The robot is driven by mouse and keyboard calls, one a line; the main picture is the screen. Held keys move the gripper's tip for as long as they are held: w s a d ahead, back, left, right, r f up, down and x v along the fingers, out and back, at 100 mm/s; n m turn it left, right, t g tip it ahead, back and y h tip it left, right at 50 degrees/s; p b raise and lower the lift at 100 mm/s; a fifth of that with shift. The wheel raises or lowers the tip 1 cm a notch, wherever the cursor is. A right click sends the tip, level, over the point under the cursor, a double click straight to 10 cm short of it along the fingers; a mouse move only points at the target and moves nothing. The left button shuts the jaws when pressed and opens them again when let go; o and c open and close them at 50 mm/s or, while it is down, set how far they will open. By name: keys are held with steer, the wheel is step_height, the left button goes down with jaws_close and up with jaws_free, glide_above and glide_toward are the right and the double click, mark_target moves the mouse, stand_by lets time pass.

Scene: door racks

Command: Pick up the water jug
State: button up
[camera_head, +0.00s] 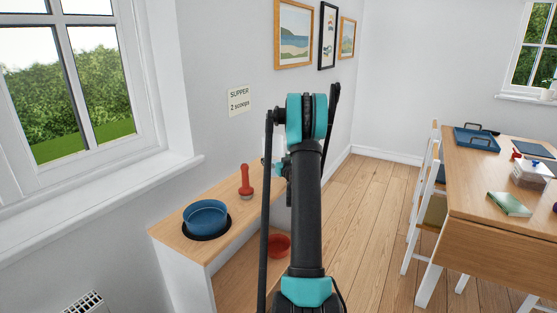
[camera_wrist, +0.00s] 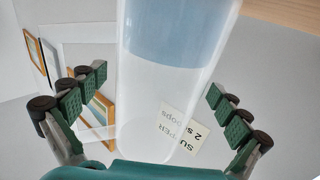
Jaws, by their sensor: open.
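The water jug (camera_wrist: 160,85) is tall and translucent, with a blue lower part shown at the top of the wrist view, which looks upside down. It fills the middle of that view. My gripper (camera_wrist: 155,108) is open, with green ribbed finger pads on both sides of the jug. In the head view my arm hides most of the jug and the gripper; only a pale sliver shows beside the arm above the wooden shelf top (camera_head: 222,222).
A red scoop-like object (camera_head: 246,182) and a blue bowl (camera_head: 205,216) stand on the shelf top. A red bowl (camera_head: 278,245) sits lower down. A wall note (camera_head: 239,101) reads "SUPPER 2 scoops". A table (camera_head: 500,250) with chairs stands right; floor between is clear.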

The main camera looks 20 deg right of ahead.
steer(key=shift+w, duration=0.2)
steer(key=c, duration=1.6)
steer(key=shift+r, duration=0.2)
steer(key=shift+c, duration=0.2)
